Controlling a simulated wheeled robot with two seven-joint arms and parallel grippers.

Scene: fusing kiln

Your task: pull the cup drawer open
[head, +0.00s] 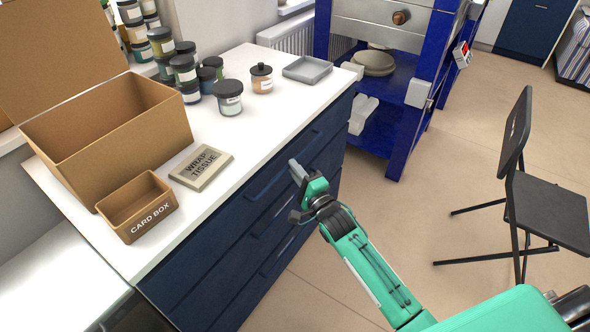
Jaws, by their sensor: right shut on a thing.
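The dark blue drawer cabinet (185,284) stands under the white worktop, with several drawer fronts facing right. The top drawer's long bar handle (262,184) runs along its front near the worktop edge. The drawer fronts look flush and closed; I cannot read which one is the cup drawer. My right gripper (296,170), on a green arm from the lower right, is at the top drawer's front and shut on its handle. The fingers partly hide the spot they grip. My left gripper is not in view.
On the worktop (248,128) are an open carton (150,128), a card box (138,222), a wrap tissue pack (201,167), several jars (228,97) and a grey tray (307,69). A blue kiln stand (386,130) stands behind. A black chair (545,205) is right; floor between is clear.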

